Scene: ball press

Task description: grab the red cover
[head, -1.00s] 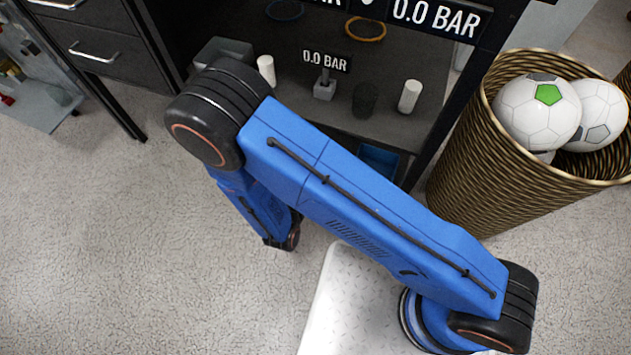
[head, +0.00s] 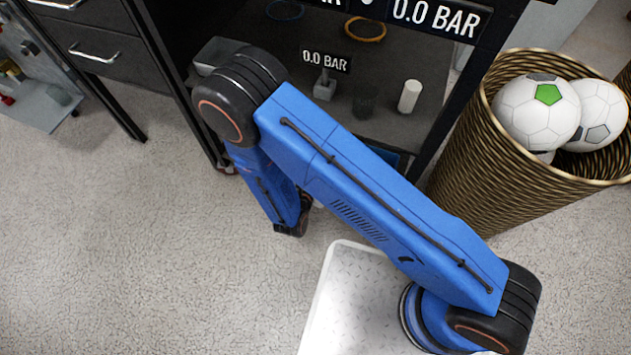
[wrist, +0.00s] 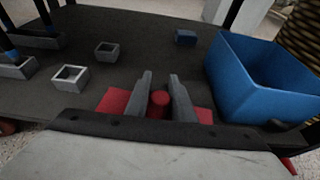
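The red cover (wrist: 112,101) shows low in the middle of the wrist view, as a flat red piece on both sides of my fingers with a round red knob (wrist: 159,98) at its middle. My gripper (wrist: 160,77) is open, with one grey finger on each side of the knob. The knob sits between the fingers with narrow gaps, and I see no clear contact. The near part of the cover is hidden behind a dark edge. In the head view my blue arm hides the cover and my gripper.
In the wrist view a blue bin (wrist: 262,85) stands at right, a small blue block (wrist: 186,37) behind, and small grey open boxes (wrist: 70,78) at left. In the head view a basket of balls (head: 505,160) stands right of the dark shelf, which holds a white cylinder (head: 410,96).

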